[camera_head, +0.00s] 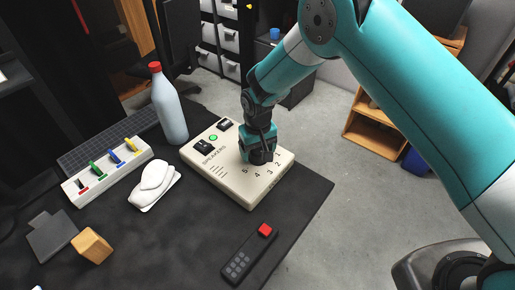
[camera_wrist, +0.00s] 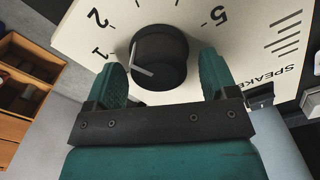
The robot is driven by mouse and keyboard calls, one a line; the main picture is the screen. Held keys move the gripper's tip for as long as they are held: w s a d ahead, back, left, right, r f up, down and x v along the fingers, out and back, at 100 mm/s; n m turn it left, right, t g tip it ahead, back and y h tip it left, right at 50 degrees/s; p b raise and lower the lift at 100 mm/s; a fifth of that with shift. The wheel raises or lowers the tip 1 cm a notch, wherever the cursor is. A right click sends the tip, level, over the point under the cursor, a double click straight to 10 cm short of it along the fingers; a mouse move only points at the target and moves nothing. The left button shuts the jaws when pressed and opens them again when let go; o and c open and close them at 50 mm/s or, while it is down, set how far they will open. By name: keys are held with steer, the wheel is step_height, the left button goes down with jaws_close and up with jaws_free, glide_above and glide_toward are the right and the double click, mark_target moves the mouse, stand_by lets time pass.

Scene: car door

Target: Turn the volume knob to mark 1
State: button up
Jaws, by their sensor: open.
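The black round volume knob (camera_wrist: 163,55) stands on the cream speaker panel (camera_wrist: 268,45). The digits 1, 2 and 5 show around it in the wrist view. The white pointer line on the knob is on its left side, facing roughly toward the 1. My gripper (camera_wrist: 163,62) is open, with one green finger on each side of the knob. A gap shows at the right finger; whether the left finger touches is hard to tell. In the head view, my gripper (camera_head: 258,142) is over the speaker box (camera_head: 222,178) and largely hides the knob.
The speaker box also carries a green button (camera_head: 213,138) and black switches. A bottle (camera_head: 168,105), a white slider box (camera_head: 108,172), a white mouse-like object (camera_head: 155,184) and a remote (camera_head: 249,254) stand around it. The table's right edge is near the box.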

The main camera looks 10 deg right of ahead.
steer(key=shift+f, duration=0.1)
steer(key=c, duration=0.9)
steer(key=shift+n, duration=0.3)
steer(key=n+b, duration=0.1)
steer(key=n, duration=0.2)
steer(key=shift+a, duration=0.1)
steer(key=shift+s+n+b, duration=0.1)
steer(key=shift+n+b, duration=0.5)
steer(key=shift+n, duration=1)
steer(key=o, duration=0.9)
